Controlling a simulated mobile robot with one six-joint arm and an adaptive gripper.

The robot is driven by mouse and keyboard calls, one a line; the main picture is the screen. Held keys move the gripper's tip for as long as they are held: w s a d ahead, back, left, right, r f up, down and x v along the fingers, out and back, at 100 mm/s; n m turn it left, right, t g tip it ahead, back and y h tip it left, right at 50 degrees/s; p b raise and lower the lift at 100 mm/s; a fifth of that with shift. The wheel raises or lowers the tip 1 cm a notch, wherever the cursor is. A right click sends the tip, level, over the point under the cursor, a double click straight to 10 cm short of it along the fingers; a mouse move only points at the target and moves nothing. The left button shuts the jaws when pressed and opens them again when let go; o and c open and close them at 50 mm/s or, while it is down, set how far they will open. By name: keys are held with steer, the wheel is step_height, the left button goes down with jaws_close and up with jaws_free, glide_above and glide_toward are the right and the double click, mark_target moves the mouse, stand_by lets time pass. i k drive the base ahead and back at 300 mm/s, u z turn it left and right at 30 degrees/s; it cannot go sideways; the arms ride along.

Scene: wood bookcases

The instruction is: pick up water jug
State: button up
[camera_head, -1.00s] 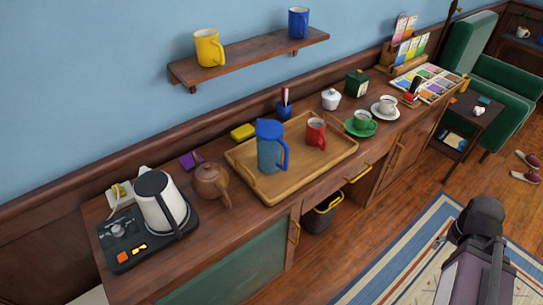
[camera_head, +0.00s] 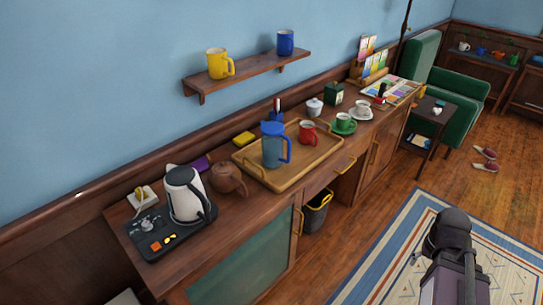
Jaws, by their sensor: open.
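The water jug (camera_head: 273,150) is a translucent blue jug with a bright blue lid and a blue handle on its right side. It stands upright on a wooden tray (camera_head: 280,184) with raised rims and handles, on the long wooden sideboard. A red mug (camera_head: 308,132) stands on the same tray, to the right of the jug and apart from it. A dark part of my own arm shows at the bottom right, over the rug and well away from the jug. My gripper's fingers are not in view.
A kettle (camera_head: 185,194) on a black base and a brown teapot (camera_head: 227,179) stand left of the tray. A green cup (camera_head: 343,122) stands to its right. A wall shelf (camera_head: 245,73) with yellow and blue mugs hangs above. Open floor and a rug (camera_head: 400,243) lie in front.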

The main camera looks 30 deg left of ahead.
mark_target(273, 136)
steer(key=k, duration=1.35)
steer(key=u, duration=1.1)
steer(key=i, duration=1.15)
